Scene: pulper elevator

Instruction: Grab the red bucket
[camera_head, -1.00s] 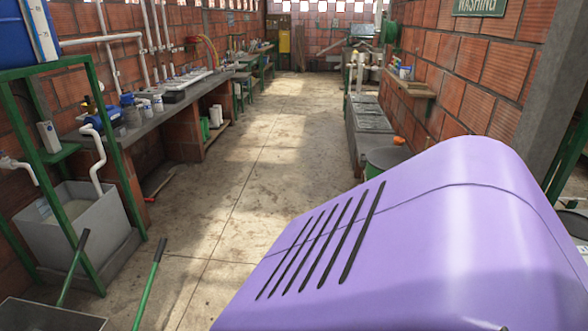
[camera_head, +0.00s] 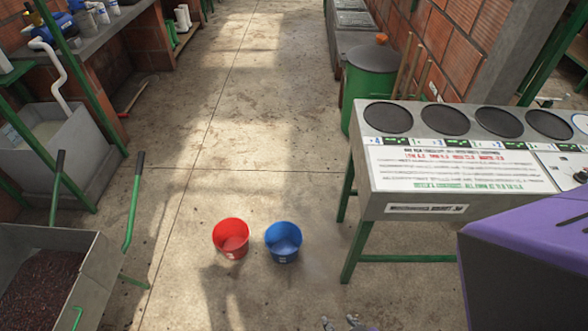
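The red bucket (camera_head: 231,239) stands upright on the concrete floor, low and a little left of centre in the head view. It is open at the top and looks empty. A blue bucket (camera_head: 283,242) of similar size stands close to its right. Small grey metal tips at the bottom edge, right of centre, may be part of a gripper, but too little shows to tell which arm they belong to or whether they are open. They are apart from the red bucket. No other gripper part is visible.
A grey bin of dark red fruit with green handles (camera_head: 92,255) stands at lower left. A steel table with round black plates (camera_head: 455,165) stands to the right. A green barrel (camera_head: 370,72) is behind it. The floor behind the buckets is clear.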

